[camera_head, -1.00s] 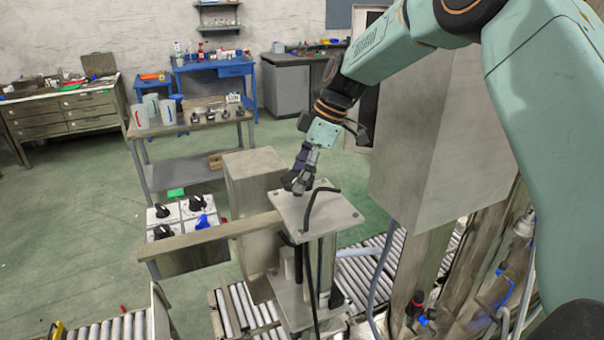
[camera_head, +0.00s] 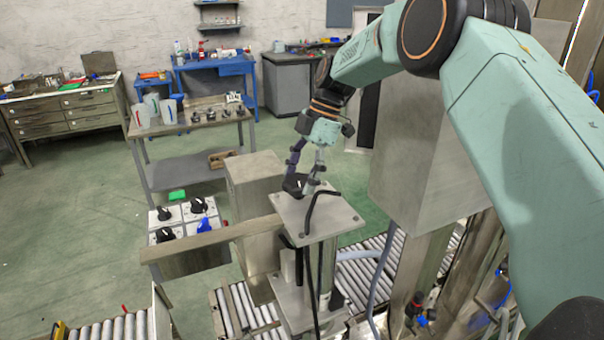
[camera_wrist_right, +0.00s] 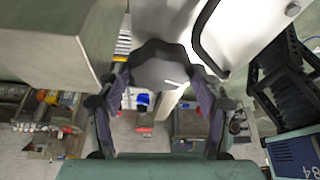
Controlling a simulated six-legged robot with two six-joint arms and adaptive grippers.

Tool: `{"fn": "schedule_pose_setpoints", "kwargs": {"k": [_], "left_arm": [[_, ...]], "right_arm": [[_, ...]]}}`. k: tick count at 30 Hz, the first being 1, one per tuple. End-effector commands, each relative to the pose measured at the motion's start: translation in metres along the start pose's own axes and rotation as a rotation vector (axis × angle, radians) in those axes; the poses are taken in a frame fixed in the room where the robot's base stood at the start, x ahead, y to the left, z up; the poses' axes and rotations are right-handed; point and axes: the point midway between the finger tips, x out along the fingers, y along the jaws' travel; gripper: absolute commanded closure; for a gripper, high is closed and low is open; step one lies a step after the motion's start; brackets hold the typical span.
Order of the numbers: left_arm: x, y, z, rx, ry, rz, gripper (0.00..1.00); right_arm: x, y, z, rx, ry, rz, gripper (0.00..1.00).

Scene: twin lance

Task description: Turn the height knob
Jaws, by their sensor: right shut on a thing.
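The height knob (camera_head: 293,185) is a black round knob at the far left edge of the grey metal top plate (camera_head: 325,221). My right gripper (camera_head: 304,182) reaches down over the plate and is shut on the knob, one finger on each side. The fingers of the right gripper (camera_wrist_right: 161,88) also show in the right wrist view. Part of the knob is hidden by a finger in the head view. My left gripper is not in view.
A bent black bar (camera_head: 312,208) rises from the plate close to the gripper. A grey box (camera_head: 255,185) stands left of the plate. A large metal cabinet (camera_head: 412,150) is at the right. A panel with black knobs (camera_head: 180,217) and roller conveyors (camera_head: 240,312) are lower left.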

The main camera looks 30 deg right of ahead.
Motion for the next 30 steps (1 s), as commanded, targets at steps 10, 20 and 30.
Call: {"fn": "schedule_pose_setpoints", "kwargs": {"k": [10, 20, 30], "left_arm": [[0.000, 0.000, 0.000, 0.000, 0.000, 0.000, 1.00], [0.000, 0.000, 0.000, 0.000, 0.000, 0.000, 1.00], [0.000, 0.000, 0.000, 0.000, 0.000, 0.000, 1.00]], "right_arm": [[0.005, -0.003, 0.000, 0.002, 0.003, -0.015, 0.32], [0.002, -0.001, 0.000, 0.001, 0.001, -0.007, 0.11], [-0.005, 0.000, 0.000, 0.000, 0.000, -0.002, 0.11]]}}
